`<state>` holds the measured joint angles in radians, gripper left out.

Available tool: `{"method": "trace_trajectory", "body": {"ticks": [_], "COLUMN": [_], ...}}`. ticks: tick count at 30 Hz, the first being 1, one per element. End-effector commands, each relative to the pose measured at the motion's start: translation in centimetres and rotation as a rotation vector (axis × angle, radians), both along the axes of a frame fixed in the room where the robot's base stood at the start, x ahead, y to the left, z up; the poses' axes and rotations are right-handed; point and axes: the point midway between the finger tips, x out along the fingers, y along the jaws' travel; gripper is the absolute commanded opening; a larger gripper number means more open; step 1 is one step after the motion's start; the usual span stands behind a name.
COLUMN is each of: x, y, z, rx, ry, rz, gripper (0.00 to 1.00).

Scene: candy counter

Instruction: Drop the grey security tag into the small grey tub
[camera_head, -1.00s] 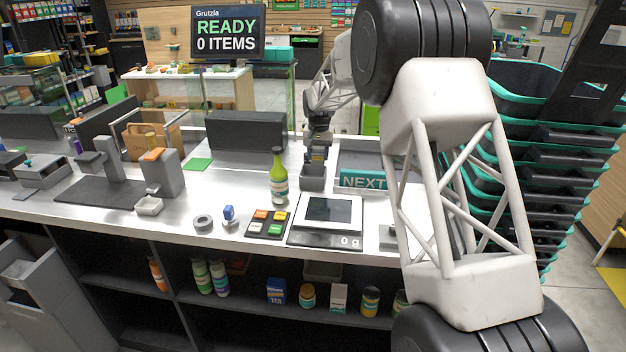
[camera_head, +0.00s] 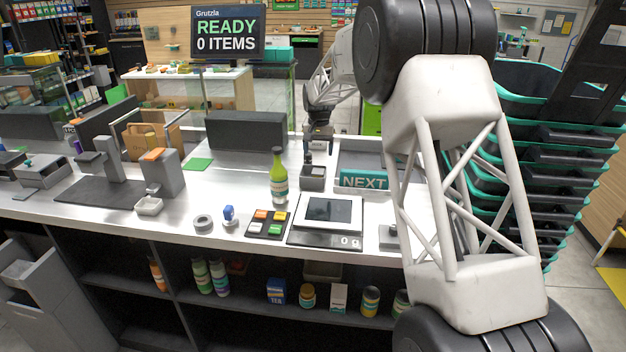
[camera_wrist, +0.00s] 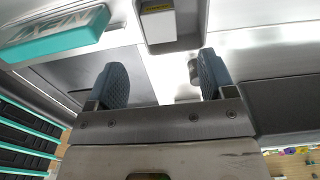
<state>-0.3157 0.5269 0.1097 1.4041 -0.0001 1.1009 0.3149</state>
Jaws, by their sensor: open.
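A small dark grey tub (camera_head: 313,184) stands on the counter behind the scale. It also shows at the top of the wrist view (camera_wrist: 160,42), with something pale at its far end inside. My gripper (camera_head: 319,152) is open, above and just behind the tub. In the wrist view its two dark fingers (camera_wrist: 161,84) are well apart, with nothing between them. A small dark grey piece (camera_wrist: 194,70) shows beside the right finger; it may be the security tag, but I cannot tell whether it touches the finger or lies on the counter.
A green bottle (camera_head: 279,180) stands left of the tub. The teal NEXT bar (camera_head: 363,181) is to its right. The scale (camera_head: 328,214) and a coloured keypad (camera_head: 268,223) are in front. My own arm covers the right side.

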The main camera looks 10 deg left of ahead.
Motion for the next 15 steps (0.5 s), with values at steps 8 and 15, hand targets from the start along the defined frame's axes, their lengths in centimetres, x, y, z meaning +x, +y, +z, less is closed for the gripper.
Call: {"method": "trace_trajectory", "body": {"ticks": [8, 15], "x": [0.0, 0.0], "y": [0.0, 0.0], "z": [3.7, 5.6], "rx": [0.0, 0.0], "ry": [-0.001, 0.0], "rz": [0.0, 0.0], "gripper": [0.76, 0.76]}}
